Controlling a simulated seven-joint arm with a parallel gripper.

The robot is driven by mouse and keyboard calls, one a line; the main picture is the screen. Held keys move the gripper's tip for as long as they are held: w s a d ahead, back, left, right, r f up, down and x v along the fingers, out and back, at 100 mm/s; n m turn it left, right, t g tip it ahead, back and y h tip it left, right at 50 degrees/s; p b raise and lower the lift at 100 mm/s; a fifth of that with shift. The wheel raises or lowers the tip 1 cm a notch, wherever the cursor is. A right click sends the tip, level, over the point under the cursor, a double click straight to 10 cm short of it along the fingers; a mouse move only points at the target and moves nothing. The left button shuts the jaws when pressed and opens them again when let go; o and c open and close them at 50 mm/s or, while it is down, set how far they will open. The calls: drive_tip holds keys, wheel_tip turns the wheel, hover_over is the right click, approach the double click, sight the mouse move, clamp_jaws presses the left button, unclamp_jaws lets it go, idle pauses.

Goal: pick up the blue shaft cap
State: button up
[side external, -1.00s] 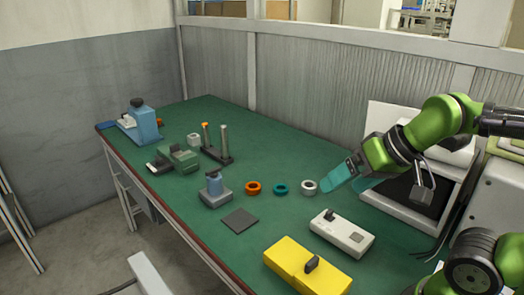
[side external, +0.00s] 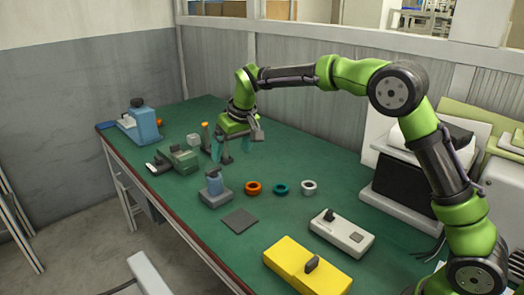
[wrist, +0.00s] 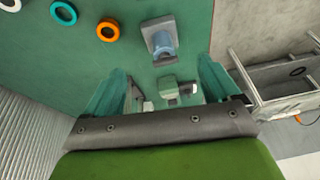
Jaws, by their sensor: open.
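My gripper (side external: 232,151) is open and empty, with teal fingers pointing down. The gripper's fingers (wrist: 163,72) frame a green device in the wrist view.
A green-grey device (side external: 180,160) and a blue machine (side external: 145,122) stand to the left. Orange (side external: 253,188), teal (side external: 281,189) and white (side external: 308,187) rings lie right of the cap. A dark square plate (side external: 239,221) lies in front.

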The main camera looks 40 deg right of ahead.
drive_tip(key=w+r, duration=0.2)
drive_tip(key=w, duration=0.2)
approach(213, 169)
drive_tip(key=shift+n+t, duration=0.3)
drive_tip(key=shift+n, duration=0.1)
drive_tip(key=x, duration=0.4)
drive_tip(key=s+x, duration=0.1)
drive_tip(key=x, duration=0.1)
drive_tip(key=shift+w+d+f, duration=0.15)
drive_tip(key=shift+d+f, duration=0.1)
drive_tip(key=shift+f, duration=0.15)
drive_tip(key=shift+w+x, duration=0.1)
drive_tip(key=shift+x, duration=1.25)
drive_tip(key=shift+w+x, duration=0.15)
drive_tip(key=shift+x, duration=1.25)
drive_tip(key=shift+a+r, duration=0.1)
drive_tip(key=shift+a, duration=0.1)
drive_tip(key=c, duration=1.2)
drive_tip(key=shift+r, duration=0.1)
